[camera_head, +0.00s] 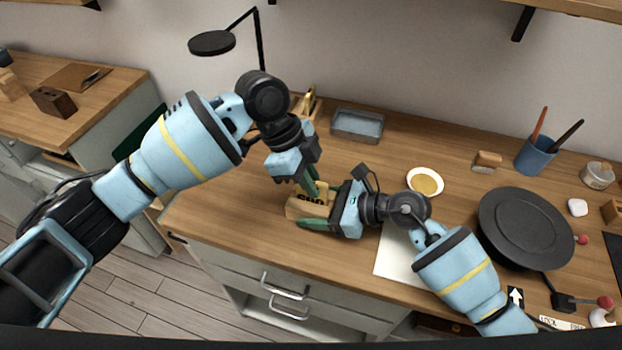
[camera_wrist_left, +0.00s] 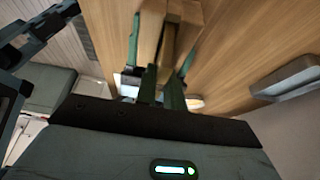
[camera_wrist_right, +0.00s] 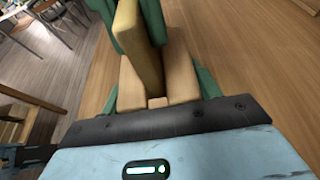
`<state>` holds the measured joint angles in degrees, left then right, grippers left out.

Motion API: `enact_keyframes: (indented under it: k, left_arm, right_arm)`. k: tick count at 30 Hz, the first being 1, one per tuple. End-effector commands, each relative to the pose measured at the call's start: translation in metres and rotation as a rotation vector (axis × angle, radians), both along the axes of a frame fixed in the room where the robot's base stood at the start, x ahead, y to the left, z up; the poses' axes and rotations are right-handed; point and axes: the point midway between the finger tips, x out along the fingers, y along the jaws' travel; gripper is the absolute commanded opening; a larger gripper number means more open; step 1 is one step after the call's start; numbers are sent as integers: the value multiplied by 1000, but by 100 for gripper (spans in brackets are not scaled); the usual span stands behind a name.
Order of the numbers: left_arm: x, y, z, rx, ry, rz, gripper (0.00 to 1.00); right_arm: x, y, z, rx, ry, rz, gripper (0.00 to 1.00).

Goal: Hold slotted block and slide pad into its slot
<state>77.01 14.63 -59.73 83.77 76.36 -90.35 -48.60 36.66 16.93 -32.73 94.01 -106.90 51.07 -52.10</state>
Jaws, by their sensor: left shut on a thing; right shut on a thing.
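The slotted block (camera_head: 298,208) is light wood with dark markings and rests at the counter's front. My right gripper (camera_head: 318,207) is shut on it from the right, one green finger on each side. In the right wrist view, the block's two walls (camera_wrist_right: 183,72) flank a slot. The tan pad (camera_wrist_right: 138,48) stands upright, its lower end lined up between those walls; how deep it sits is unclear. My left gripper (camera_head: 312,187) is shut on the pad from above. In the left wrist view the pad (camera_wrist_left: 170,45) shows beyond its fingers, over the block.
A grey tray (camera_head: 357,124) stands behind the block. A white sheet (camera_head: 397,258) lies under my right arm. The counter left of the block is clear.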

Motion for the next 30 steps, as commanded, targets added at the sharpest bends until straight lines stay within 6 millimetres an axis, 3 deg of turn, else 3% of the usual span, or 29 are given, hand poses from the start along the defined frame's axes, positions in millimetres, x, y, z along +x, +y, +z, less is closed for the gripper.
enact_keyframes:
  k: [2,3,8,20,30]
  left_arm:
    - [0,0,0,0,0,0,0]
    - [0,0,0,0,0,0,15]
    - [0,0,0,0,0,0,36]
    - [2,3,8,-1,-2,1,36]
    - [10,27,65,0,-4,1,36]
  right_arm:
    - [0,0,0,0,0,0,34]
    - [0,0,0,0,0,0,34]
    - [0,0,0,0,0,0,34]
    - [0,0,0,0,0,0,34]
    - [0,0,0,0,0,0,34]
